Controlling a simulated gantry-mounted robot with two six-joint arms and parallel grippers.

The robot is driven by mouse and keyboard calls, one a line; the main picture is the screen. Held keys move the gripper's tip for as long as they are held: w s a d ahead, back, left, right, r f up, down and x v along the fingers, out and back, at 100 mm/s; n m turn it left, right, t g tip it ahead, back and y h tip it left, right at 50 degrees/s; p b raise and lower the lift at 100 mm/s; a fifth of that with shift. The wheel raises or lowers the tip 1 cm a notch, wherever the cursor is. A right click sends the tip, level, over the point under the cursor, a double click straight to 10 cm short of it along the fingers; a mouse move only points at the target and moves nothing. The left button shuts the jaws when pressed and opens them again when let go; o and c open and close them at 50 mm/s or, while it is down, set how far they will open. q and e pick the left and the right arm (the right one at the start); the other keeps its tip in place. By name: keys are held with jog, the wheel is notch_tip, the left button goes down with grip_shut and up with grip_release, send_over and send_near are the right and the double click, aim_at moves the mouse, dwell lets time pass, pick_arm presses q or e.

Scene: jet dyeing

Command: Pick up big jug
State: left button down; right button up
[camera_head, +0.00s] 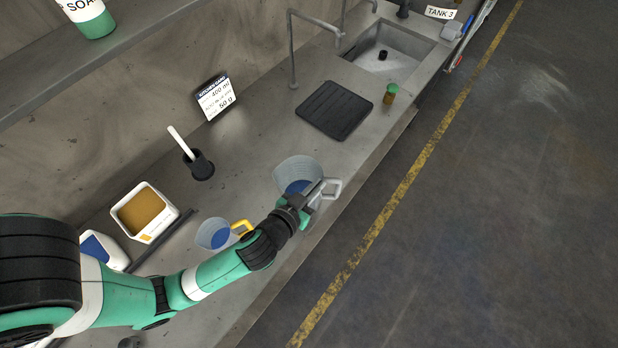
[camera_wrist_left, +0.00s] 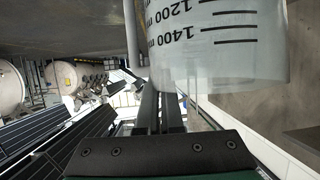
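The big jug (camera_head: 298,170) is a clear grey measuring jug with blue liquid inside, near the counter's front edge in the head view. Its pale handle (camera_head: 332,188) points right. My left gripper (camera_head: 314,192) is at the handle side of the jug, its fingers overlapping the jug's near side. In the left wrist view the jug (camera_wrist_left: 225,60) shows 1200 and 1400 ml marks, close beyond the fingers (camera_wrist_left: 160,105). The fingers are close together there; whether they grip the handle is hidden. My right gripper is not in view.
A smaller jug with a yellow handle (camera_head: 242,228) stands left of the big jug, close to my left arm.

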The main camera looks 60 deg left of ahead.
pick_arm(q)
jog(key=d+p, duration=0.1)
jog(key=d+r+p, duration=0.1)
jog(key=d+p, duration=0.1)
jog(key=d+r+p, duration=0.1)
jog(key=p, duration=0.1)
jog(key=shift+d, duration=0.3)
